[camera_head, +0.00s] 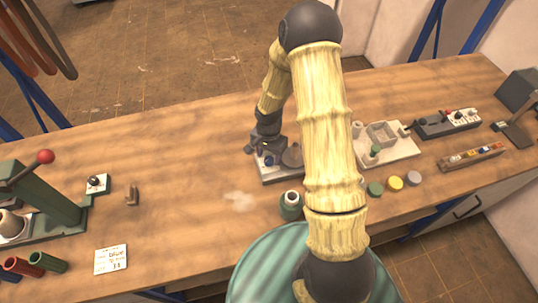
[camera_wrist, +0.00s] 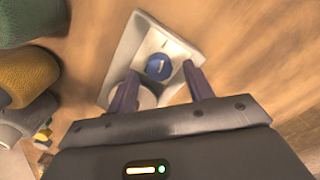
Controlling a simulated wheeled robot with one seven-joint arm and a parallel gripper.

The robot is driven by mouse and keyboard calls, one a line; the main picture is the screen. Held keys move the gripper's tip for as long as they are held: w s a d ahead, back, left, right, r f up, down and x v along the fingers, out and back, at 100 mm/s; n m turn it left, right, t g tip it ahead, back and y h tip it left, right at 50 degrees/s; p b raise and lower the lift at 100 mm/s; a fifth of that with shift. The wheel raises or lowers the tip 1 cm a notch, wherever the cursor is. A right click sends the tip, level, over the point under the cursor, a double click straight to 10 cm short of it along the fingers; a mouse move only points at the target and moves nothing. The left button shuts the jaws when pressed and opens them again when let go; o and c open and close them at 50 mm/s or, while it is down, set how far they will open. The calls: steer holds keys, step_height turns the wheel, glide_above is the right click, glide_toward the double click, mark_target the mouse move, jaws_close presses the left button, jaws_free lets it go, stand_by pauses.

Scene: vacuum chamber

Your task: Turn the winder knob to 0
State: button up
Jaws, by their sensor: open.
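The winder (camera_head: 285,176) is a small grey unit on the bench, with a dark cone-shaped part on its right side. Its blue winder knob (camera_head: 269,160) is partly hidden by my gripper (camera_head: 259,149) in the head view. In the wrist view the round blue knob (camera_wrist: 158,67) sits on the pale winder panel (camera_wrist: 139,35) and carries a short white mark. The panel's scale is too small to read. My gripper (camera_wrist: 160,70) is open, with its two dark fingers on either side of the knob. I cannot tell whether they touch it.
A green container (camera_head: 290,206) stands in front of the winder. A pale tray (camera_head: 399,150) lies to its right, with coloured round lids (camera_head: 395,183) in front. A separate knob plate (camera_head: 97,185) and a green press (camera_head: 50,195) are at the left. Bench between is mostly clear.

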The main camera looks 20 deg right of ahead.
steer(key=shift+f, duration=0.65)
steer(key=c, duration=1)
